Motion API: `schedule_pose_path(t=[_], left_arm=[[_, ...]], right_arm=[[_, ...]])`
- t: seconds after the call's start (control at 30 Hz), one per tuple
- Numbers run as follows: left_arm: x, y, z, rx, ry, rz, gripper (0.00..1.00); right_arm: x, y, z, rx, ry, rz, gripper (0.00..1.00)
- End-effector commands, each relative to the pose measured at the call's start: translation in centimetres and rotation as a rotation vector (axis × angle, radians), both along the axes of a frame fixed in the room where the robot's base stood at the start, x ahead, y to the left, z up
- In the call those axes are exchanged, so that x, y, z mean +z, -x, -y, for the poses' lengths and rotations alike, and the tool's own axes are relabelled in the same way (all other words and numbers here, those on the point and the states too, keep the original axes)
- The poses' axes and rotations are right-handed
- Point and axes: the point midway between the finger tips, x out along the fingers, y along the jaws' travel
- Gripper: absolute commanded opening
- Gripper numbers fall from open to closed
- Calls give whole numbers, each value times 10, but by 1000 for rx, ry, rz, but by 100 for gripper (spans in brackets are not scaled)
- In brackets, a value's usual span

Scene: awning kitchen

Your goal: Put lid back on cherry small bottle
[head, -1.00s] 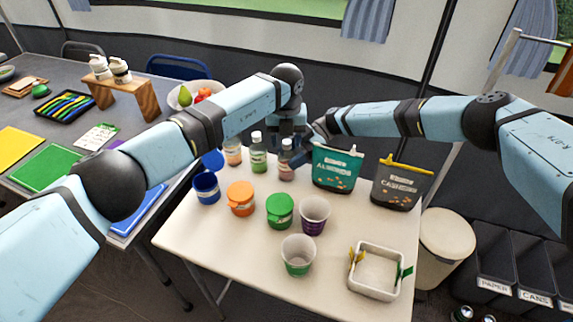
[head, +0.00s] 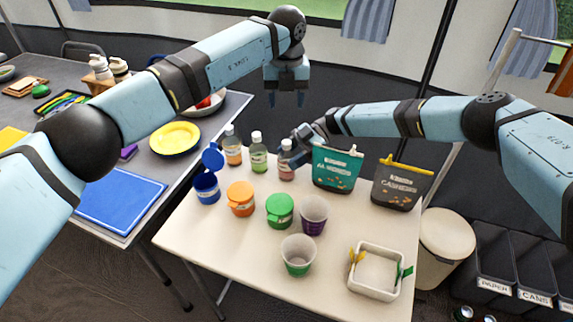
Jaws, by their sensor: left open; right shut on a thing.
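The cherry small bottle (head: 285,173), with pinkish contents, stands upright at the back of the white table, at the right end of a row of three small bottles. A white lid (head: 286,144) shows on top of its neck; I cannot tell how tightly it sits. My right gripper (head: 292,157) comes in from the right and is shut on the bottle, hiding part of its right side. My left gripper (head: 287,100) is open and empty, fingers pointing down, raised above and behind the bottle and apart from it.
Beside it stand a green small bottle (head: 258,158) and an orange one (head: 233,152). Almond (head: 336,170) and cashew (head: 400,184) bags stand to the right. Jars (head: 241,199), cups (head: 313,214) and a white bin (head: 376,272) stand in front. The table's front left is clear.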

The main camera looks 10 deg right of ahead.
Motion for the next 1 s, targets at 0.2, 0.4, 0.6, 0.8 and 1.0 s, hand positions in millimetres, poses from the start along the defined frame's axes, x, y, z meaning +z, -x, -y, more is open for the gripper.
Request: schedule_pose_path(t=[0.2, 0.4, 0.6, 0.8, 1.0], left_arm=[[0, 0, 0, 0, 0, 0, 54], [0, 0, 0, 0, 0, 0, 54], [0, 0, 0, 0, 0, 0, 54], [0, 0, 0, 0, 0, 0, 54], [-2, 0, 0, 0, 0, 0, 54]], right_arm=[[0, 0, 0, 0, 0, 0, 82], [0, 0, 1, -1, 0, 0, 82], [8, -6, 19, -3, 2, 2, 82], [25, -19, 59, -5, 2, 2, 82], [41, -30, 96, -4, 1, 2, 82]])
